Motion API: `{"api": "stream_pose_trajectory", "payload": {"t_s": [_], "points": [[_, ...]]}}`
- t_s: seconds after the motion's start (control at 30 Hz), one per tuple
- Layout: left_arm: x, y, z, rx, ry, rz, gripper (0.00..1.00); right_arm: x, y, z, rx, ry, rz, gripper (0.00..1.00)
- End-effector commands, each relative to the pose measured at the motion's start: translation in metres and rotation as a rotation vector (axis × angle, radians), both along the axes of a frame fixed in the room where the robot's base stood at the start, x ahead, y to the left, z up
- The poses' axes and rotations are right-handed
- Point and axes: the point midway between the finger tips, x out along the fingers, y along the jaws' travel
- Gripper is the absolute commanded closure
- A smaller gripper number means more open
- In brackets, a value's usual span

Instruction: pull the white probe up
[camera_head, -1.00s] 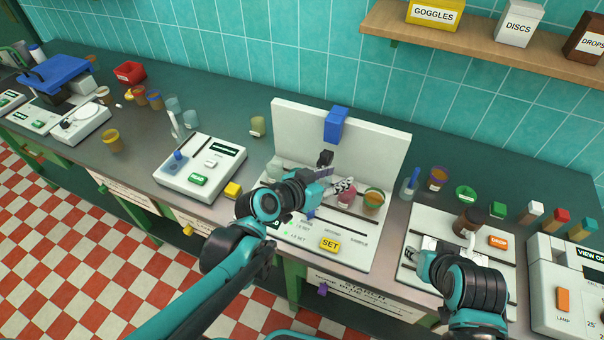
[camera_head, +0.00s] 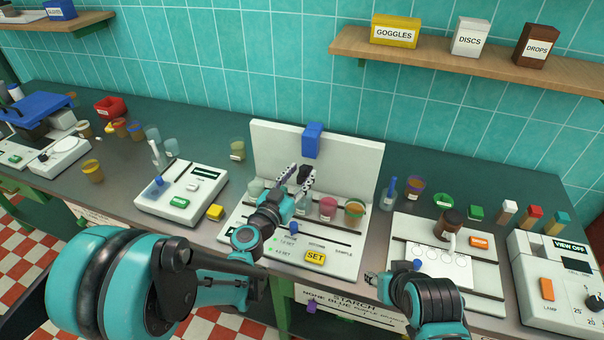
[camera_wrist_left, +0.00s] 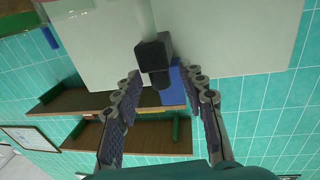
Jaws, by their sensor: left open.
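A black-headed piece (camera_head: 306,174) stands in front of the white back panel at the middle station. In the left wrist view its black head (camera_wrist_left: 154,54) shows with a pale shaft (camera_wrist_left: 139,17), which may be the white probe. My left gripper (camera_head: 298,180) is open, its two fingers on either side of the black head. In the left wrist view my left gripper (camera_wrist_left: 163,78) shows a gap around the head; whether a finger touches is not clear. Another thin white rod (camera_head: 155,151) stands at the left device. My right gripper (camera_head: 371,280) is low at the right station, fingers mostly hidden.
The white panel (camera_head: 352,155) carries a blue block (camera_head: 312,140) above the black head. A yellow SET button (camera_head: 315,257) is in front. A wooden shelf (camera_head: 480,68) hangs above right.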

Motion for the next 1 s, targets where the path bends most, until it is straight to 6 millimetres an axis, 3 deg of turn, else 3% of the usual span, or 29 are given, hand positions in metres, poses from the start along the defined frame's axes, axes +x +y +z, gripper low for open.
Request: {"api": "stream_pose_trajectory", "payload": {"t_s": [0.2, 0.47, 0.6, 0.63, 1.0], "points": [[0.016, -0.009, 0.0, 0.0, 0.0, -0.001, 0.59, 0.0, 0.0, -0.004, 0.0, 0.0, 0.0, 0.6], [0.017, -0.009, 0.0, 0.0, 0.0, -0.001, 0.59, 0.0, 0.0, -0.004, 0.0, 0.0, 0.0, 0.6], [0.017, -0.009, 0.0, 0.0, 0.0, 0.0, 0.96, 0.0, 0.0, -0.004, 0.0, 0.0, 0.0, 0.6], [0.017, -0.009, 0.0, 0.0, 0.0, 0.0, 1.0, 0.0, 0.0, -0.004, 0.0, 0.0, 0.0, 0.6], [0.017, -0.009, 0.008, 0.0, 0.0, 0.0, 1.0, 0.0, 0.0, 0.002, 0.0, 0.0, 0.0, 0.6]]}}
